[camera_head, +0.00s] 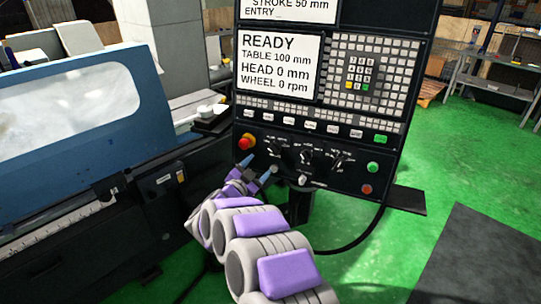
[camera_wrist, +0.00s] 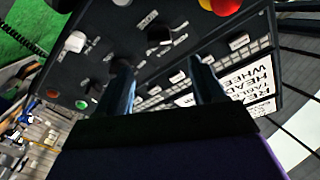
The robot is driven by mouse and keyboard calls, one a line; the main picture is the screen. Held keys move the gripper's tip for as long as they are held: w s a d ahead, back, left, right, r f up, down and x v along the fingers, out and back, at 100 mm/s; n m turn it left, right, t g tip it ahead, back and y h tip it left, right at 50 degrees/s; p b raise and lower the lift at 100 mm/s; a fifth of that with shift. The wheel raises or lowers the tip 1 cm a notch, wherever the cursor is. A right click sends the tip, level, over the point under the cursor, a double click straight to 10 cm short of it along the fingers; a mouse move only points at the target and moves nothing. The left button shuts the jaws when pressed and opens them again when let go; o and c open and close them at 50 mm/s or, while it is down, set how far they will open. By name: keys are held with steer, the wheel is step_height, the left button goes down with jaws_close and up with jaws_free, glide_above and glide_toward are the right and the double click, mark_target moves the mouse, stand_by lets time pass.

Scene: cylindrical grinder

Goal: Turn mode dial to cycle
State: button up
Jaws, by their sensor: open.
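The black control panel (camera_head: 240,165) carries a row of three black dials: a left dial (camera_head: 275,149), a middle dial (camera_head: 306,156) and a right dial (camera_head: 337,160). Their labels are too small to read, so I cannot tell which is the mode dial. My gripper (camera_head: 257,167) is open and empty, just in front of the panel, below and left of the left dial, and appears apart from it. In the wrist view, my gripper's two fingers (camera_wrist: 163,75) point at the panel. A black dial (camera_wrist: 160,34) shows beyond and between them; another is partly hidden by a finger.
A red emergency stop (camera_head: 247,142) sits left of the dials. A pale knob (camera_head: 302,180) is below them. Green (camera_head: 377,139) and red (camera_head: 367,189) buttons are at the right. The screen (camera_head: 278,65) reads READY. The blue machine cover (camera_head: 80,110) stands left.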

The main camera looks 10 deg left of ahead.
mark_target(272, 152)
steer(key=b+x, duration=0.1)
steer(key=x, duration=0.8)
steer(key=shift+w, duration=0.35)
steer(key=shift+c, duration=0.4)
steer(key=c, duration=1)
